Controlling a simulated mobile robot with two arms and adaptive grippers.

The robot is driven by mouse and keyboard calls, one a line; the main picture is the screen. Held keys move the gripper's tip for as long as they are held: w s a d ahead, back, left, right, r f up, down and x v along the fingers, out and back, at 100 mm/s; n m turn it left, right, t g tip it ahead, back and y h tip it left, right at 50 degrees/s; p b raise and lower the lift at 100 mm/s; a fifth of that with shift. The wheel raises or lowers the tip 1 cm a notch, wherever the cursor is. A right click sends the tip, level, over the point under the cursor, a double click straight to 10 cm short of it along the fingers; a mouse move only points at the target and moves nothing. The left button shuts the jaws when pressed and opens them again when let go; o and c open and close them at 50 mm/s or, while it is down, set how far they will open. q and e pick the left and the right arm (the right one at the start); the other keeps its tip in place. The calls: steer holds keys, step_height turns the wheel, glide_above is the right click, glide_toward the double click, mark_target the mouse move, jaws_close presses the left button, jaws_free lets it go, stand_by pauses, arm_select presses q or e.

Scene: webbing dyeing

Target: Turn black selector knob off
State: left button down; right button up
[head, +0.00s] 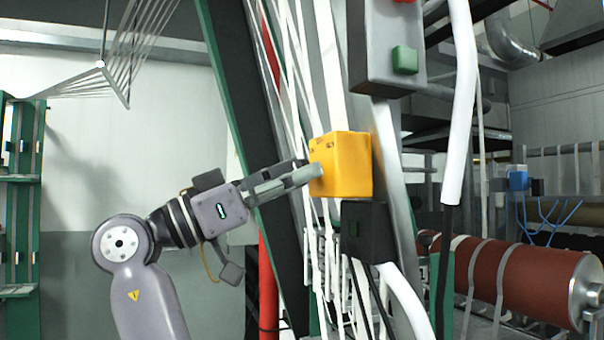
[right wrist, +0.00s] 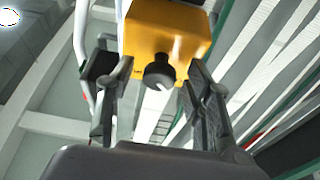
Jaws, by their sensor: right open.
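The black selector knob (right wrist: 158,72) sticks out from the face of a yellow box (right wrist: 170,32) in the right wrist view. A pale mark shows on the knob's end. The yellow box also shows in the head view (head: 345,165), where the knob is hidden behind my fingers. My right gripper (head: 308,172) is open at the box's left face. In the right wrist view its fingers stand on either side of the knob, with visible gaps between them and it. My left gripper is not in view.
A grey control box with a green button (head: 405,60) and a red button is above the yellow box. A black box (head: 366,230) sits just below it. White webbing strands (head: 300,70) run close behind my gripper. A red-brown roller (head: 520,283) lies at right.

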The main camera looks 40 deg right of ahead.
steer(key=shift+a, duration=0.15)
steer(key=shift+c, duration=1)
jaws_close()
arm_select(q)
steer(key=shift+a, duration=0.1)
